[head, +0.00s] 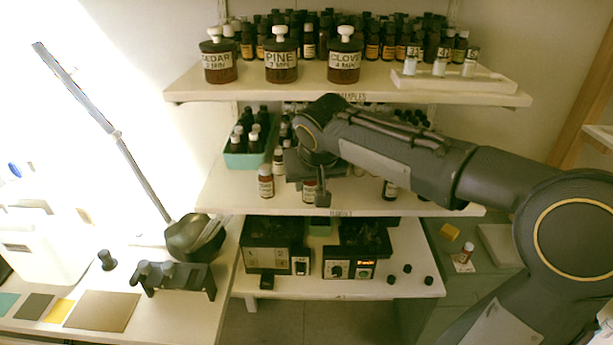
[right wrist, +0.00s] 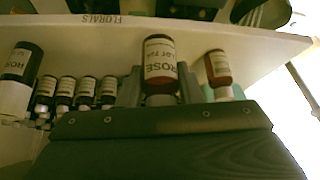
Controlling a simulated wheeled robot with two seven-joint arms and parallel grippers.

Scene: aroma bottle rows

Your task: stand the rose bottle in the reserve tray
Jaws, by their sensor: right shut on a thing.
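No tray is readably marked reserve. A teal tray (head: 245,160) with several dark bottles is left of the gripper. My left gripper is not in view.
The middle shelf (head: 435,207) also holds a labelled bottle (head: 265,182) on the left and another (head: 390,189) on the right. The upper shelf (head: 350,88) with large jars is above my arm. A white tray (head: 495,79) with small bottles is up there.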

